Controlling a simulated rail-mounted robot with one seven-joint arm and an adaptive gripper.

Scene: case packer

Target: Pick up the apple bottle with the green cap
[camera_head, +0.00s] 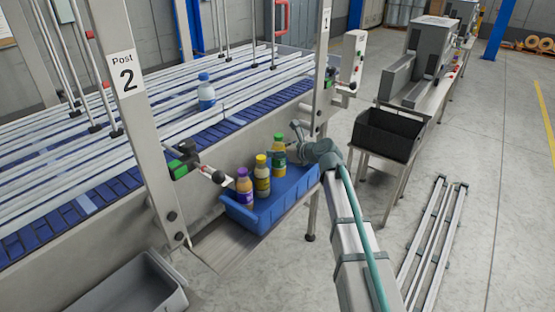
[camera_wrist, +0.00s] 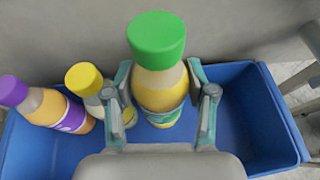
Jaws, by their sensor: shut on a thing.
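The apple bottle with the green cap (camera_head: 279,149) stands in the blue bin, the rightmost of three bottles in the head view. In the wrist view the green-capped bottle (camera_wrist: 158,82) is between the two fingers of my gripper (camera_wrist: 160,95), which is shut on it. It looks upright, and its lower part is partly hidden by my gripper. I cannot tell whether its base is off the bin floor. In the head view my gripper (camera_head: 296,150) is at the bottle's right side.
The blue bin (camera_head: 258,222) also holds a yellow-capped bottle (camera_head: 262,176) and a purple-capped bottle (camera_head: 244,188), left of the green-capped one. The yellow-capped one is close to my left finger in the wrist view. A water bottle (camera_head: 206,92) stands on the conveyor. The bin's right side is empty.

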